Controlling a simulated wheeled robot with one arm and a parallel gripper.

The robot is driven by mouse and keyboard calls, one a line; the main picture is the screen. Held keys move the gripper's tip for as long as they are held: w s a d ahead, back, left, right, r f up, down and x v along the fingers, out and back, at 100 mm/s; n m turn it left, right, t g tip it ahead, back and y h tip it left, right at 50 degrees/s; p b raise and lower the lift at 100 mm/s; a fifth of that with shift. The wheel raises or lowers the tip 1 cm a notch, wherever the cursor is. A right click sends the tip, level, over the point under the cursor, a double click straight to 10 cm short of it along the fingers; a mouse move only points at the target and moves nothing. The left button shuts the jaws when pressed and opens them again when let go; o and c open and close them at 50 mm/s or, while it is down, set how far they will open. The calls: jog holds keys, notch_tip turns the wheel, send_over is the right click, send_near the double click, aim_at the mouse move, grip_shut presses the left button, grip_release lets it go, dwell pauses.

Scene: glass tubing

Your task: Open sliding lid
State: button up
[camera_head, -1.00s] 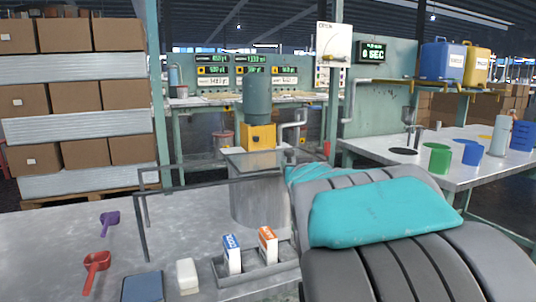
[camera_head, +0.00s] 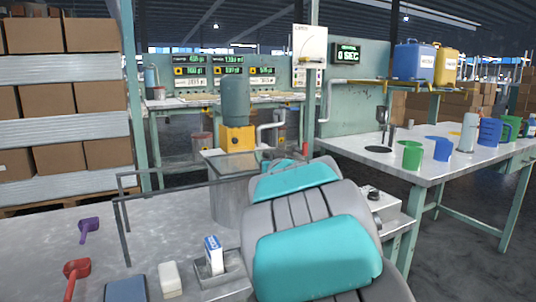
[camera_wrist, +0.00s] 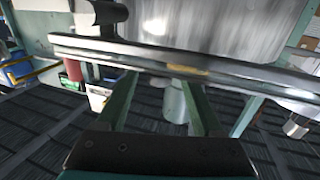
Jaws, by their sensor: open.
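A grey metal cylinder (camera_head: 228,203) stands on the bench in the head view, with a flat, see-through square lid (camera_head: 232,163) across its top. Thin dark rails (camera_head: 165,183) run from the lid to the left on legs. In the wrist view my gripper (camera_wrist: 158,82) is open, its two green fingers apart with nothing clearly held between them. A long metal edge (camera_wrist: 180,62) crosses just beyond the fingertips, with a streaked metal wall (camera_wrist: 220,22) behind it. I cannot tell whether the fingers touch that edge. In the head view my arm hides the fingers.
A blue-and-white carton (camera_head: 213,254) stands in a grey tray. A white block (camera_head: 170,280), a dark blue box (camera_head: 126,289), a red scoop (camera_head: 75,276) and a purple scoop (camera_head: 88,229) lie on the left of the bench. Another table (camera_head: 440,160) with cups stands at right.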

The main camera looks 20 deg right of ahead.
jog(key=shift+x, duration=0.9)
jog(key=shift+c, duration=0.3)
grip_shut()
dwell(0.5)
